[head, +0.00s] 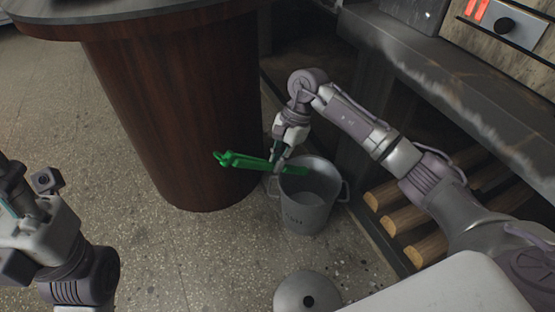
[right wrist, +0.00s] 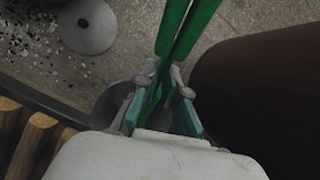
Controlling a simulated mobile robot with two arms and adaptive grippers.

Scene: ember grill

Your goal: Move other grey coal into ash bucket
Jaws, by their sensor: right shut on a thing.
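My right gripper (head: 279,155) is shut on green tongs (head: 245,160), held roughly level over the ash bucket. The right wrist view shows the fingers (right wrist: 168,88) closed around the two green arms of the tongs (right wrist: 187,30). The ash bucket (head: 306,215) is a grey metal pail with side handles and dark lettering, standing open on the floor. One end of the tongs lies over its mouth; the other sticks out to the left. No grey coal can be made out. My left gripper (head: 22,205) is at the left edge, away from the bucket; its fingers are unclear.
A round metal lid (head: 307,293) lies on the floor in front of the bucket, near dark scattered bits (head: 352,268). A dark wooden round pedestal (head: 170,110) stands close left of the bucket. Logs (head: 410,218) lie under the stone counter (head: 440,75) at right. Floor at left is clear.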

